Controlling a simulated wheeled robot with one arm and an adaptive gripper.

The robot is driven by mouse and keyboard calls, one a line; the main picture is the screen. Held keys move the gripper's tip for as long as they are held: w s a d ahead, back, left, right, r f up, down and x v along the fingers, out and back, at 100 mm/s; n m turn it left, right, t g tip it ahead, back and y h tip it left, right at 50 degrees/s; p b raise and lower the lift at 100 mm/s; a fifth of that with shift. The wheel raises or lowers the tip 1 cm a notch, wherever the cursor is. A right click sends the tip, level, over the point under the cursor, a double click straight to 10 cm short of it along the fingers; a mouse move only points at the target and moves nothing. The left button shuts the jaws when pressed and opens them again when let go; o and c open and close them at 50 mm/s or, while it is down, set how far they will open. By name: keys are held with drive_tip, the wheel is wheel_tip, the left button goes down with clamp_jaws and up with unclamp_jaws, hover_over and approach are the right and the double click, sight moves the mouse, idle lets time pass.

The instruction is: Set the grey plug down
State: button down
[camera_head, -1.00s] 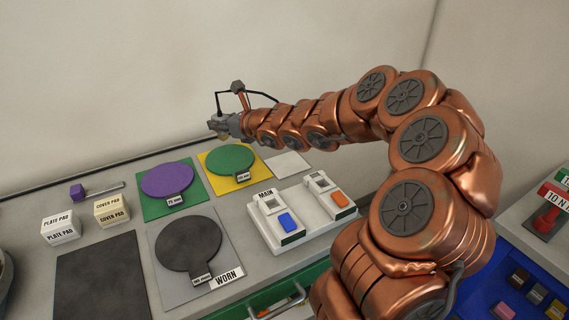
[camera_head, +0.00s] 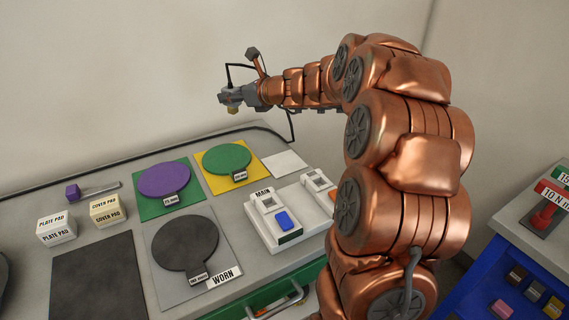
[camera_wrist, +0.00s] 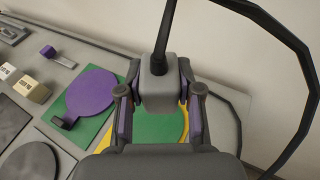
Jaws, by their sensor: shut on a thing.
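A grey plug (camera_wrist: 158,88) with a thick black cable rising from its top is gripped between the two fingers of my gripper (camera_wrist: 160,98) in the wrist view. In the head view my gripper (camera_head: 238,97) is high above the back of the bench, with a yellowish tip showing below it. The plug is in the air, apart from every surface. In the wrist view a green disc on a yellow mat lies below and behind it. The plug's underside is hidden in the wrist view.
A green disc (camera_head: 227,159), a purple disc (camera_head: 164,180) and a dark disc labelled WORN (camera_head: 187,243) lie on the bench. A white MAIN unit (camera_head: 280,238) stands right of them. A bare pale square (camera_head: 286,164) lies at the back. Labelled pad blocks (camera_head: 57,229) stand left.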

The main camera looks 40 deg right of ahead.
drive_tip(key=shift+s+d+r+n, duration=0.15)
drive_tip(key=shift+d+r, duration=0.1)
drive_tip(key=shift+d, duration=0.15)
drive_tip(key=shift+s+d+r+n, duration=0.15)
drive_tip(key=shift+d+r, duration=0.05)
drive_tip(key=shift+d, duration=0.2)
drive_tip(key=s+d+n+g+y, duration=0.1)
drive_tip(key=s+d+n+y, duration=0.1)
drive_tip(key=s+d, duration=0.15)
drive_tip(key=n+g+y, duration=0.1)
drive_tip(key=y, duration=0.1)
hover_over(284, 163)
drive_tip(key=shift+f+b, duration=0.3)
drive_tip(key=shift+f, duration=7.75)
drive_tip(key=shift+f, duration=0.2)
drive_tip(key=c, duration=0.8)
unclamp_jaws()
drive_tip(key=shift+o, duration=0.2)
